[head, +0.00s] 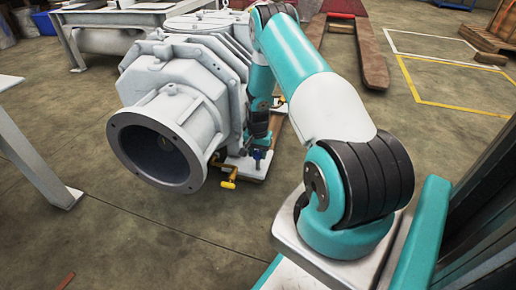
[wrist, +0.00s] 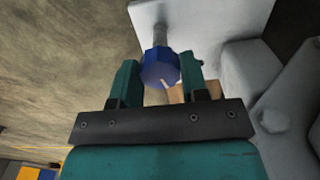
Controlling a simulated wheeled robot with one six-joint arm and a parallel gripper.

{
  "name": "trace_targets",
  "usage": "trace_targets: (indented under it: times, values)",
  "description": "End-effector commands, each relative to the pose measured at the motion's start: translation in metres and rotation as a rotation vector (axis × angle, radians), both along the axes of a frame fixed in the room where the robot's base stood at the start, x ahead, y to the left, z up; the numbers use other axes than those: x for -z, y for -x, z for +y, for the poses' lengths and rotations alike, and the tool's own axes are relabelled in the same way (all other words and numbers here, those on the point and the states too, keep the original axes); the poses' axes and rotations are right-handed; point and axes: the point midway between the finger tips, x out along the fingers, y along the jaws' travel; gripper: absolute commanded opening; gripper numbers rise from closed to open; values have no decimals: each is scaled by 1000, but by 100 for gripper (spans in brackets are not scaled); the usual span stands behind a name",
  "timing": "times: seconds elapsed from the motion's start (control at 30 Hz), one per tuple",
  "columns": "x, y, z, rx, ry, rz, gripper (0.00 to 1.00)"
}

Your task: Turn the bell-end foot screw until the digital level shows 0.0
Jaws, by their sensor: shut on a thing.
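A blue faceted screw knob (wrist: 160,66) on a grey shaft sits between the two teal fingers of my gripper (wrist: 160,76) in the wrist view. My gripper is shut on it. In the head view the blue knob (head: 257,154) is small, low beside the pump, below my arm's end. The grey vacuum pump (head: 180,80) has a large round open bell end (head: 118,150) facing the front left. A pale foot plate (wrist: 205,20) lies behind the knob in the wrist view. I cannot make out the digital level or its reading in either view.
A yellow fitting (head: 228,184) sticks out low by the pump's foot, close to the knob. A grey bench (head: 30,160) stands at the left. A wooden-topped pallet fork (head: 370,60) lies behind. The concrete floor in front is mostly clear.

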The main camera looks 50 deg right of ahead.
Motion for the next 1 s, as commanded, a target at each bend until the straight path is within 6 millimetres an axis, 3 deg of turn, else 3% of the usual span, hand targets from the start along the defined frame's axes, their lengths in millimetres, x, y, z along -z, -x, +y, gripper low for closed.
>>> trace_targets:
  times: [0.6,1.0]
  values:
    - [-2,0,0,-519,-2,1,17]
    - [-1,0,0,-664,-1,0,17]
